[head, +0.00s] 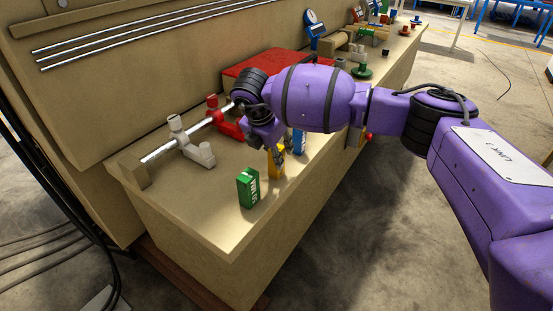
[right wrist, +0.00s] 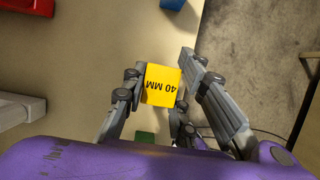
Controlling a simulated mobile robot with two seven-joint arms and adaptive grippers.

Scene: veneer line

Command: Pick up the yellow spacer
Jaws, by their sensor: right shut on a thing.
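The yellow spacer (head: 275,165) stands upright at the bench's front side, between a green block and a blue block. In the right wrist view the yellow spacer (right wrist: 162,86) shows its top face marked "40 MM". My right gripper (head: 277,150) reaches down over it, partly hidden by its own wrist. In the right wrist view the fingers of my right gripper (right wrist: 160,68) are on either side of the spacer, shut on it. I cannot tell whether its base touches the bench. My left gripper is not in view.
The green block (head: 248,188) stands near the front corner of the bench (head: 190,205). The blue block (head: 299,143) stands just beyond the spacer. A metal rod with a white clamp (head: 188,140) and a red clamp (head: 224,120) lies behind. A red box (head: 265,68) is farther back.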

